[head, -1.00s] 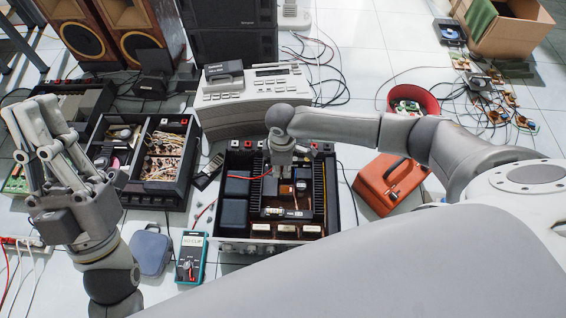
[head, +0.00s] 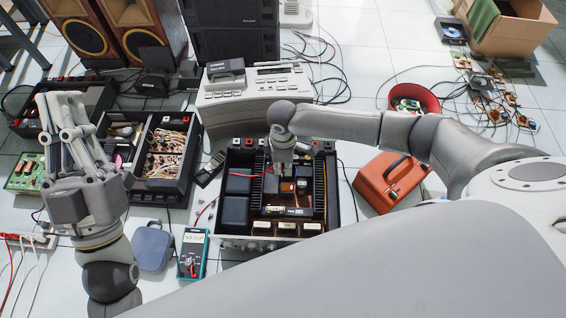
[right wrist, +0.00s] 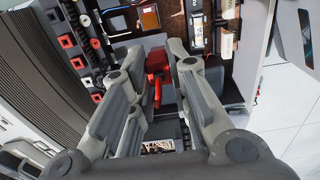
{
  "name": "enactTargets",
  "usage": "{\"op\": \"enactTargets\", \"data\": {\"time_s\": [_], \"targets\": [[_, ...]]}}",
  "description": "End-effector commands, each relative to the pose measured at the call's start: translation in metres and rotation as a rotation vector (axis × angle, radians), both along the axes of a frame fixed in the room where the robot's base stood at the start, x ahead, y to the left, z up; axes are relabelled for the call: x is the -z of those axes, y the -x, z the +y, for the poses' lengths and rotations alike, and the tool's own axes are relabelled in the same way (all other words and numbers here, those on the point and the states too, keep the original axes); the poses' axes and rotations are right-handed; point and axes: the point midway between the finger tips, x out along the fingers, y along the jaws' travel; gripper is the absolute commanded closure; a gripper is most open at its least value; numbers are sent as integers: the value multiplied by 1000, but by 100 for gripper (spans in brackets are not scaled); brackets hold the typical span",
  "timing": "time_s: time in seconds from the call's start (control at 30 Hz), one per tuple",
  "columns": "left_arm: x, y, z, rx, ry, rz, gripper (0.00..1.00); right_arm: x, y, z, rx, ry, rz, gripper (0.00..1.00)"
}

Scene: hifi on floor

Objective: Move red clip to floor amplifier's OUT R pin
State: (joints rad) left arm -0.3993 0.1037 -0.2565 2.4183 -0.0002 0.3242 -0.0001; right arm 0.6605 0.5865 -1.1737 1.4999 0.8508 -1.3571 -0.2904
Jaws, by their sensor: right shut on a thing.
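The open floor amplifier (head: 337,190) sits in the middle of the head view, its circuits exposed. My right gripper (head: 283,160) reaches down over its rear half. In the right wrist view my right gripper (right wrist: 160,65) is shut on the red clip (right wrist: 156,62), which sits between the fingertips. In the head view the clip is mostly hidden, and a thin red lead (head: 247,177) runs left from there. Red, white and black terminals (right wrist: 77,62) line the amplifier's edge in the right wrist view; their labels are unreadable. My left gripper (head: 65,100) is raised at the left, open and empty.
A multimeter (head: 191,256) and a blue pouch (head: 151,250) lie left of the amplifier. A grey device (head: 255,98) stands behind it and a red toolbox (head: 390,184) to the right. Another open unit (head: 187,170) stands at left.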

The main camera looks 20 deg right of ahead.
Motion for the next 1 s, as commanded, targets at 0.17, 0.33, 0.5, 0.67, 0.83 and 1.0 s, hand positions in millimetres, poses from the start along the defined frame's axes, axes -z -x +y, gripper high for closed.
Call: {"op": "enactTargets", "data": {"time_s": [0.17, 0.33, 0.5, 0.67, 0.83, 1.0], "targets": [[6, -5, 0, -3, -11, 43, 100, -2, 0, 0, 0, 0, 0, 100], [13, -10, -1, -4, -22, 84, 100, -3, 0, 0, 0, 0, 0, 100], [19, -14, -2, -4, -34, 126, 100, -4, 0, 0, 0, 0, 0, 100], [24, -18, -3, -6, -43, 157, 100, -6, 0, 0, 0, 0, 0, 100], [28, -22, -3, -8, -54, 191, 100, -7, 0, 0, 0, 0, 0, 100], [33, -26, -3, -10, -64, 224, 100, -8, 0, 0, 0, 0, 0, 100]]}}
